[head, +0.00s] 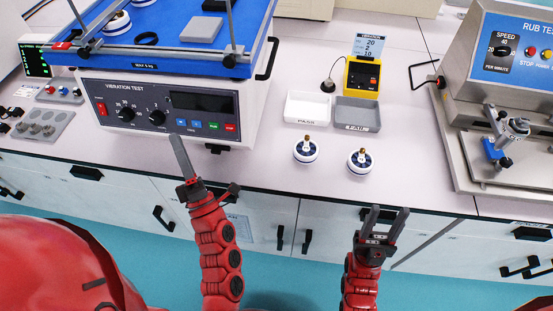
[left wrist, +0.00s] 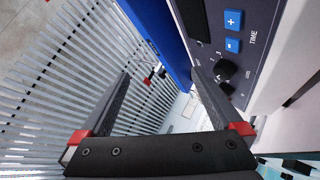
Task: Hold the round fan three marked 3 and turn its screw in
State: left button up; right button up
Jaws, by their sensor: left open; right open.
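Two round white-and-blue parts with brass-coloured tops stand on the bench, a left one (head: 306,151) and a right one (head: 360,161). Another similar round part (head: 117,23) is on the blue platform of the vibration tester. No number 3 is readable on any of them, so I cannot tell which is fan three. My left gripper (head: 180,150) is open and empty in front of the vibration tester's panel; its spread fingers show in the left wrist view (left wrist: 160,95). My right gripper (head: 389,212) is open and empty, below and apart from the right round part, at the bench's front edge.
The vibration tester (head: 150,90) fills the left bench. A white tray (head: 307,96) and a grey tray (head: 376,128) lie behind the round parts, with a yellow device (head: 349,88) behind them. The rub tester (head: 470,110) stands at right. Bench between round parts and rub tester is clear.

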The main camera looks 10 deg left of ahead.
pick_arm(q)
jog(key=w+d+f+g+h, duration=0.2)
jog(key=w+d+h, duration=0.2)
jog(key=d+h, duration=0.65)
jog(key=w+d+f+g+h, duration=0.2)
jog(key=w+d+f+h, duration=0.15)
jog(key=d+h, duration=0.65)
jog(key=n+g+h, duration=0.2)
jog(key=g+h, duration=0.2)
jog(key=g, duration=0.3)
send_near(301, 152)
jog(key=shift+w+d, duration=0.15)
jog(key=shift+w, duration=0.1)
jog(key=shift+x, duration=0.8)
jog(key=shift+w+d+f, duration=0.2)
jog(key=shift+w+d, duration=0.2)
jog(key=shift+d, duration=0.15)
jog(key=shift+y, duration=0.25)
jog(key=x, duration=0.8)
jog(key=shift+f, duration=0.1)
jog(key=shift+w+d+f, duration=0.1)
jog(key=shift+w+d, duration=0.1)
jog(key=shift+w, duration=0.1)
